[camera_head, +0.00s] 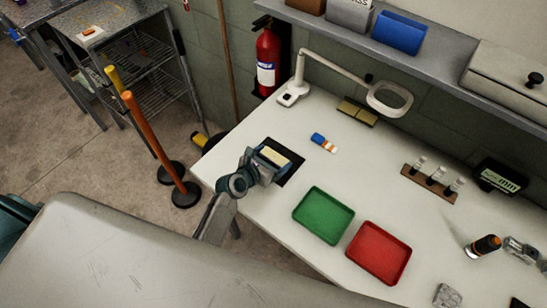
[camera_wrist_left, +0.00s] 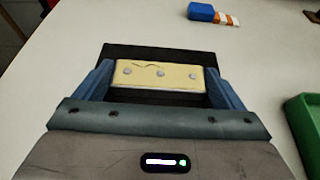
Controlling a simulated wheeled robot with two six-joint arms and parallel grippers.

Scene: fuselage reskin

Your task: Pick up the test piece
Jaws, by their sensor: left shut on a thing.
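In the head view my left gripper (camera_head: 270,160) reaches over the table's left front edge. I cannot tell whether the block touches the mat. My right gripper is not in view.
A green tray (camera_head: 324,215) and a red tray (camera_head: 379,253) lie to the right. A blue, orange and white tube (camera_head: 323,142) lies behind. A magnifier lamp (camera_head: 390,99) and a rack with vials (camera_head: 430,184) stand further back. The table between them is clear.

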